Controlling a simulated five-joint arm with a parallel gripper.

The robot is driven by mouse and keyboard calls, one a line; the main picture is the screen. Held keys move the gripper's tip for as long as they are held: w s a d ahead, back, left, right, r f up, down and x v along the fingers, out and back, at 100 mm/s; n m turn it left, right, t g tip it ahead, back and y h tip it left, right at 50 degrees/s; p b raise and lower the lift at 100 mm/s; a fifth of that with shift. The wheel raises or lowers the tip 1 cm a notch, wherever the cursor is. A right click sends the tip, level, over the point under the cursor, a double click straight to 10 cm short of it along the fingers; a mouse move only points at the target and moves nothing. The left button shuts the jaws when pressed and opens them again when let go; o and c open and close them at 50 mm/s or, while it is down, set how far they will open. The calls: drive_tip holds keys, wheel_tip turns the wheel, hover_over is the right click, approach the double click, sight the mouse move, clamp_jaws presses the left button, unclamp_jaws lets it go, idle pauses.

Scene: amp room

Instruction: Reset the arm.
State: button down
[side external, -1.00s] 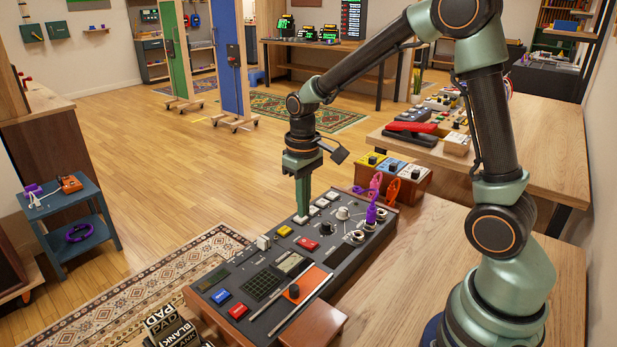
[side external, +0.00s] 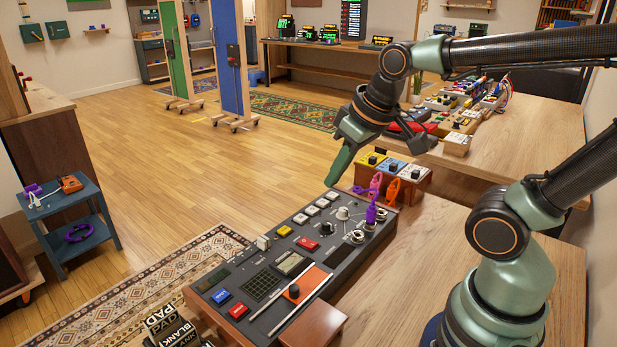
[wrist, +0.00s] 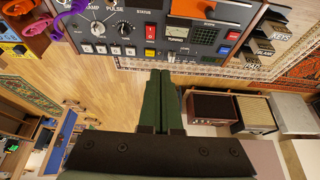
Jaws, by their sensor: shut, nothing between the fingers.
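My gripper (side external: 334,178) is shut and empty. In the side external view it hangs in the air above the far end of the dark control panel (side external: 262,312), pointing down and left, apart from the panel. In the wrist view my gripper (wrist: 162,76) shows as two green fingers pressed together. Its tips lie just below the edge of the panel (wrist: 215,57) in that picture. The panel carries white, yellow, red and blue buttons, knobs and a slider.
Purple and orange clips (side external: 375,200) stand at the panel's far right. Behind them is a wooden box with yellow, blue and white pedals (side external: 397,172). A wooden bench (side external: 480,165) holds more devices. Open wooden floor (side external: 200,170) lies left of the panel. A blue cart (side external: 75,215) stands far left.

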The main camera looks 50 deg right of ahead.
drive_tip(key=shift+s+a+r+t, duration=0.15)
drive_tip(key=shift+s+t, duration=0.15)
drive_tip(key=shift+s, duration=0.25)
